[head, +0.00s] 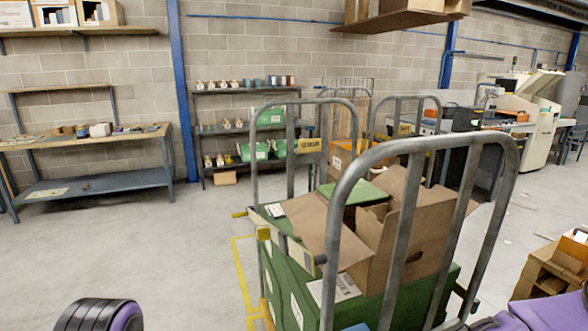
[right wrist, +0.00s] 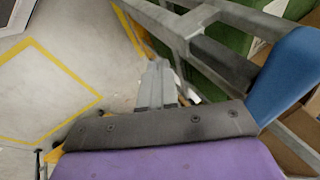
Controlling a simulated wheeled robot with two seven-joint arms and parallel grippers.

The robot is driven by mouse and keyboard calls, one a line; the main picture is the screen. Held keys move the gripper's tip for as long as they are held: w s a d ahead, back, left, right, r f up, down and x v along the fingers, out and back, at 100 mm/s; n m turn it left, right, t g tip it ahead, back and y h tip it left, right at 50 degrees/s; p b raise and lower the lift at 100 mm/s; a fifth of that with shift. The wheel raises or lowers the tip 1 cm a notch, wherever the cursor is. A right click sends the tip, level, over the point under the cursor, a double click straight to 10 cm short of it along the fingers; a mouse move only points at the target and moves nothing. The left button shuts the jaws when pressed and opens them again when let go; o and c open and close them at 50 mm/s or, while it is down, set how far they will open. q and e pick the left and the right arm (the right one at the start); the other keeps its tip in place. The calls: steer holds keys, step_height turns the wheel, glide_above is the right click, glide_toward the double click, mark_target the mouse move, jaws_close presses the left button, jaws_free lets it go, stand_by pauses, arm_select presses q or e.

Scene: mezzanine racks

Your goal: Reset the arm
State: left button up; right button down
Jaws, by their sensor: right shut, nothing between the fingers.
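My right gripper (right wrist: 158,88) shows in the right wrist view as two grey fingers closed together beyond a dark bar and my purple wrist. It is shut and empty, over the concrete floor and beside the grey metal frame of a cart. In the head view, part of my right arm (head: 548,312) shows at the lower right corner, but its gripper cannot be made out. A black and purple part of my left arm (head: 100,316) shows at the bottom left. My left gripper is out of view.
A roll cart with grey tube rails (head: 505,180) stands close in front, carrying a green crate (head: 290,285) and an open cardboard box (head: 385,250). A wooden workbench (head: 95,140) and shelving (head: 190,125) line the wall. The floor at left is clear (head: 170,250).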

steer(key=s+d+f+n+b, duration=0.1)
steer(key=s+d+f+n, duration=0.15)
steer(key=f, duration=0.45)
steer(key=s+d+f+n+b, duration=0.1)
steer(key=s+d+f, duration=0.1)
steer(key=s+f, duration=0.35)
steer(key=s+d+f+n+g+h+b, duration=0.2)
steer(key=s+d+f+n, duration=0.4)
steer(key=s+d+f, duration=0.6)
steer(key=shift+s+d+g, duration=0.15)
steer(key=shift+d+g, duration=0.25)
steer(key=shift+d, duration=0.85)
